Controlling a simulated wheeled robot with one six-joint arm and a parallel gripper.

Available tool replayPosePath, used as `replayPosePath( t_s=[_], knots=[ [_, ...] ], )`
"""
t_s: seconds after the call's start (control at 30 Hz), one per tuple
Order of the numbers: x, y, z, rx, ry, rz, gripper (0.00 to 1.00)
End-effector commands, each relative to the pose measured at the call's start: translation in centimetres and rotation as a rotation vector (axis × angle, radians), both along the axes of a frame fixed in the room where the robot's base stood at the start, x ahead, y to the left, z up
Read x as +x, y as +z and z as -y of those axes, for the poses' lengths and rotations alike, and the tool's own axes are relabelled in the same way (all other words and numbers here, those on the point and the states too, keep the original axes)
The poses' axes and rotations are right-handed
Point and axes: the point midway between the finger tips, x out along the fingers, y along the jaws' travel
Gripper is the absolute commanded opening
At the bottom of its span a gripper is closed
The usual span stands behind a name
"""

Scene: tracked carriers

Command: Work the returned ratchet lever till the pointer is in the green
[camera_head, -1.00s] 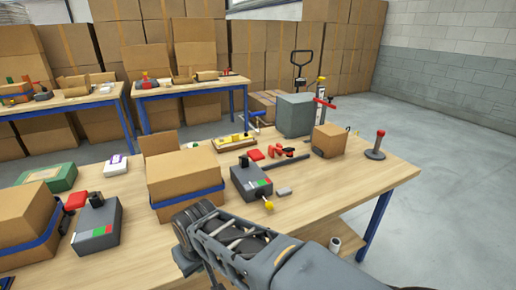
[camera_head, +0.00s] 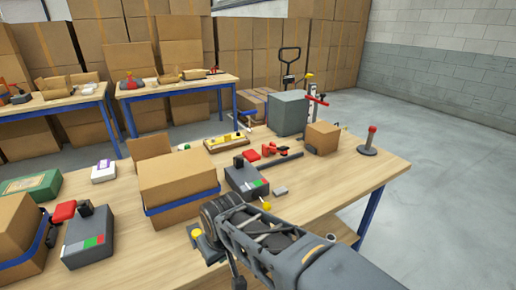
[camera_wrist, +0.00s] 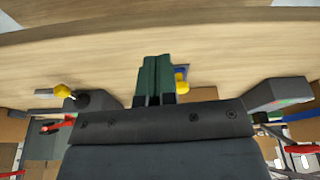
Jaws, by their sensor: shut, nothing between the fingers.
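A grey ratchet box (camera_head: 243,178) with a red and green scale stands right of the strapped carton; a yellow knob (camera_head: 266,206) is at its front. A similar grey box (camera_head: 88,240) with a black lever post stands at the left. Their pointers are too small to read. Another yellow knob (camera_head: 195,233) shows beside my wrist; what it belongs to is unclear. My gripper (camera_wrist: 155,62) is shut and empty, above the light wood. In the wrist view a yellow knob (camera_wrist: 182,84) appears just right of the fingers; contact is unclear. Another (camera_wrist: 64,91) is further left.
The strapped carton (camera_head: 178,175) stands between the two grey boxes. Behind are a large grey box (camera_head: 288,113), a small carton (camera_head: 322,137) and a red-topped post (camera_head: 369,142). The right end of the table (camera_head: 345,185) is mostly clear.

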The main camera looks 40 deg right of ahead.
Motion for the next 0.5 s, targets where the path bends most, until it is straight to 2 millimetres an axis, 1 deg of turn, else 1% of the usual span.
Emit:
replayPosePath(
  t_s=[0.03, 0.07, 0.17, 0.2, 0.27, 0.3, 0.37, 0.4, 0.47, 0.5],
  knots=[
    [0.5, 1.3, 0.3, 0.001, -0.006, 0.000, 0.00],
    [0.9, 2.2, 0.6, 0.001, -0.011, 0.001, 0.00],
    [3.1, 6.5, 2.4, 0.002, -0.031, 0.001, 0.00],
    [4.2, 8.6, 3.4, 0.001, -0.040, 0.002, 0.00],
    [6.0, 11.7, 5.3, 0.003, -0.054, 0.003, 0.00],
    [7.1, 13.7, 6.7, 0.003, -0.063, 0.004, 0.00],
    [8.7, 16.4, 8.9, 0.002, -0.074, 0.007, 0.00],
    [9.6, 18.0, 10.4, 0.004, -0.082, 0.008, 0.00],
    [10.8, 20.2, 12.7, 0.002, -0.092, 0.013, 0.00],
    [11.4, 21.5, 14.2, 0.002, -0.097, 0.014, 0.00]
  ],
)
